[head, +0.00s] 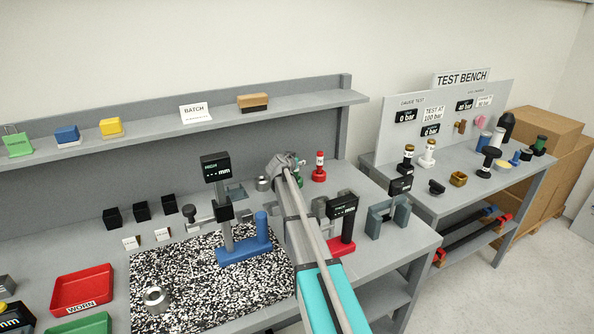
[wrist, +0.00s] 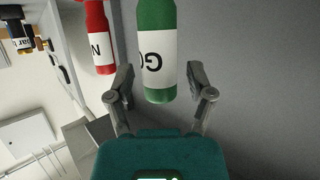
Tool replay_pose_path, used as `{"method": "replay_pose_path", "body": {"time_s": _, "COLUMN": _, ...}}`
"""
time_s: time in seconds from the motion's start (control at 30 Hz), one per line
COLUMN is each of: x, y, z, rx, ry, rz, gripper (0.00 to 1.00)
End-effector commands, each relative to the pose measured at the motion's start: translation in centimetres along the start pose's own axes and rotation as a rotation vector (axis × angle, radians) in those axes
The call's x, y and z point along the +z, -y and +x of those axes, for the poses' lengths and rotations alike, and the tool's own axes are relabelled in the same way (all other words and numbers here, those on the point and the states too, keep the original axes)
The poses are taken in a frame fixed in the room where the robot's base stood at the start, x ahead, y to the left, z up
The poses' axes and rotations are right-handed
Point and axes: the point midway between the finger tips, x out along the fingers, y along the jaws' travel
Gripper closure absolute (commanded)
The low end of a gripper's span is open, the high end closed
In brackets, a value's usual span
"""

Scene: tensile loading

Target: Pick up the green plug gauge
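The green plug gauge (wrist: 157,18) fills the top middle of the wrist view, with a white label reading "GO" and a green end below it. In the head view only a bit of green (head: 299,181) shows behind my arm. My gripper (wrist: 160,82) is open, one finger on each side of the gauge's near end in the wrist view. Gaps show between both fingers and the gauge, so it is not clamped. In the head view my gripper (head: 284,163) is at the back of the bench, mostly covering the gauge.
A red gauge (wrist: 97,22) with a white label stands close left of the green one; it also shows in the head view (head: 319,172). A metal ring (head: 263,184) sits left of my gripper. A red-based display stand (head: 341,246) and blue-based stand (head: 262,240) flank my arm.

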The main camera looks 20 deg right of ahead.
Motion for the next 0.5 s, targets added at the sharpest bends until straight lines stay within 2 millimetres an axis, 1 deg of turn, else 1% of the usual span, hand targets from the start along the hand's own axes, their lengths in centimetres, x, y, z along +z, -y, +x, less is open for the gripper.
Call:
{"method": "replay_pose_path", "body": {"time_s": 0.03, "x": 0.0, "y": 0.02, "z": -0.01, "rx": 0.0, "ry": 0.0, "rz": 0.0, "gripper": 0.51}}
{"method": "replay_pose_path", "body": {"time_s": 0.3, "x": 0.01, "y": 0.05, "z": -0.03, "rx": -0.001, "ry": 0.0, "rz": 0.0, "gripper": 1.0}}
{"method": "replay_pose_path", "body": {"time_s": 0.5, "x": 0.0, "y": 0.08, "z": -0.04, "rx": -0.001, "ry": 0.0, "rz": -0.001, "gripper": 1.0}}
